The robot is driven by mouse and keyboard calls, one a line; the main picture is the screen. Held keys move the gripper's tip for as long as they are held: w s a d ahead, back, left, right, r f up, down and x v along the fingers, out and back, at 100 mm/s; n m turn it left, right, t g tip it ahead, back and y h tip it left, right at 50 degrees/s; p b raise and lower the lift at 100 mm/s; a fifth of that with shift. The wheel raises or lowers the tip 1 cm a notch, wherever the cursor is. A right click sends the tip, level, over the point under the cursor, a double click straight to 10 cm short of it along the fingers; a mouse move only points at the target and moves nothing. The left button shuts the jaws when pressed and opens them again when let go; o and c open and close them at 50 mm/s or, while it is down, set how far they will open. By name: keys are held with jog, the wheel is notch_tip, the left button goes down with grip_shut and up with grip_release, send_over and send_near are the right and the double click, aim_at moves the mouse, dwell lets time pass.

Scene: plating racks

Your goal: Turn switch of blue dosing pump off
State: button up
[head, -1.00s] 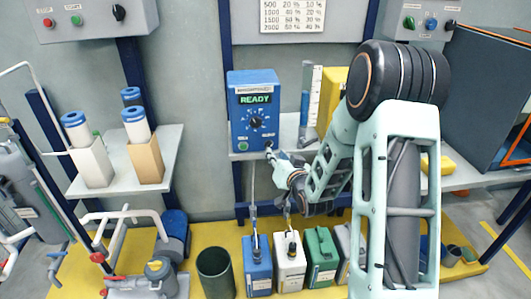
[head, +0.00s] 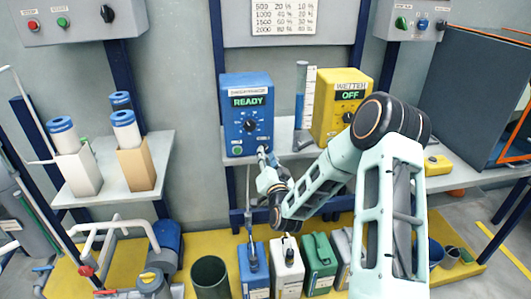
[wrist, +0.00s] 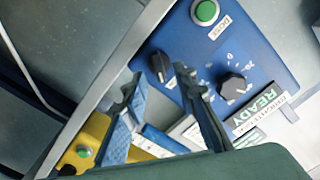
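The blue dosing pump (head: 232,118) stands on a shelf, and its display (head: 251,100) reads READY. Its front has a large black dial (head: 250,125) and a green button (head: 238,150). In the wrist view the blue face (wrist: 200,55) shows at a slant, with the dial (wrist: 233,88), green button (wrist: 206,12) and a small black switch knob (wrist: 158,66). My gripper (head: 263,152) is at the lower right corner of the pump's front. In the wrist view my gripper (wrist: 160,78) is open, with the switch knob between its fingertips; contact is unclear.
A yellow pump (head: 328,115) reading OFF stands to the right, behind my arm, with a measuring cylinder (head: 301,90) between the pumps. Several canisters (head: 319,268) stand below the shelf (head: 285,140). Filter cartridges (head: 126,130) stand on a left shelf.

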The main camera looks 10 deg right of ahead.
jog(key=shift+w, duration=1.35)
grip_shut()
